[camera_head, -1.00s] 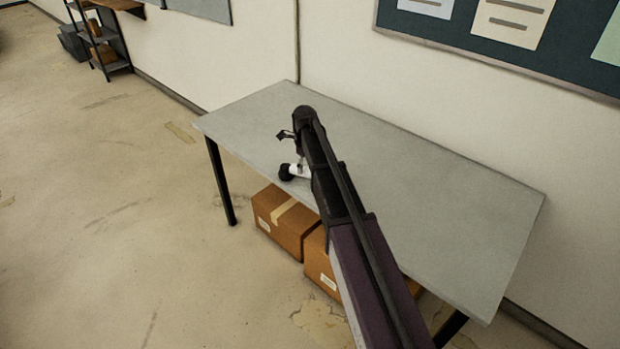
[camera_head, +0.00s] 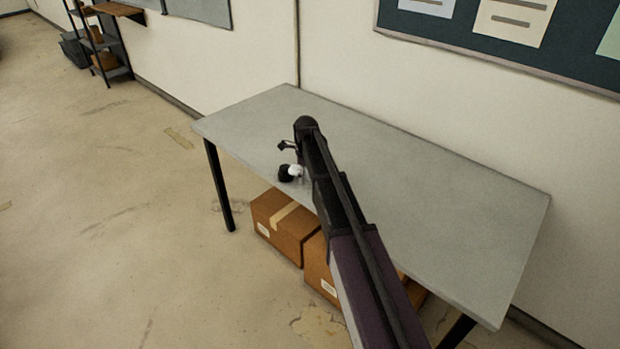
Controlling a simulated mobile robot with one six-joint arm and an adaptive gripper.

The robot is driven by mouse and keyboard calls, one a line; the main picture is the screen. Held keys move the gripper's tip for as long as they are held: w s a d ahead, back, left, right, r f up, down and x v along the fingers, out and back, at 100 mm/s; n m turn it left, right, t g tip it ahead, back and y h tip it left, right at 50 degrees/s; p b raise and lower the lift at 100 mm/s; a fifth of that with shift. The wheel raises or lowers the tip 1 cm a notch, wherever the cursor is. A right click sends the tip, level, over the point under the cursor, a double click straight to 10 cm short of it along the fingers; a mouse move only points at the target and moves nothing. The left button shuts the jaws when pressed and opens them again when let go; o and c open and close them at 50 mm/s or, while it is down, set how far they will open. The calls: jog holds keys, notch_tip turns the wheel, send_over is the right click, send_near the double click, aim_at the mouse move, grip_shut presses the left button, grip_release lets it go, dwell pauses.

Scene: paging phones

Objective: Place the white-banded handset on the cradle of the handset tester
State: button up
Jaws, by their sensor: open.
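A handset (camera_head: 287,174) with a dark rounded end and a white band lies near the front left edge of the grey table. The rest of it is hidden behind my arm. My gripper (camera_head: 287,147) is only partly visible, with a dark finger sticking out left of my arm, just behind the handset in the picture. It is open, and I see nothing held in it. I cannot tell whether it touches the handset. No handset tester or cradle shows in this view.
The grey table (camera_head: 440,215) is bare to the right of my arm. Cardboard boxes (camera_head: 284,222) stand under it. A wall with a notice board (camera_head: 480,40) is behind. A shelf rack (camera_head: 98,40) stands at the far left. The floor on the left is open.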

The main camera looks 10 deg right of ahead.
aim_at(306, 170)
grip_shut()
dwell(0.3)
jog(key=shift+r, duration=0.2)
notch_tip(306, 170, up, 4)
jog(key=p, duration=0.4)
jog(key=shift+f, duration=0.15)
jog(key=s+d+p, duration=0.1)
jog(key=s, duration=1.5)
jog(key=shift+r, duration=0.45)
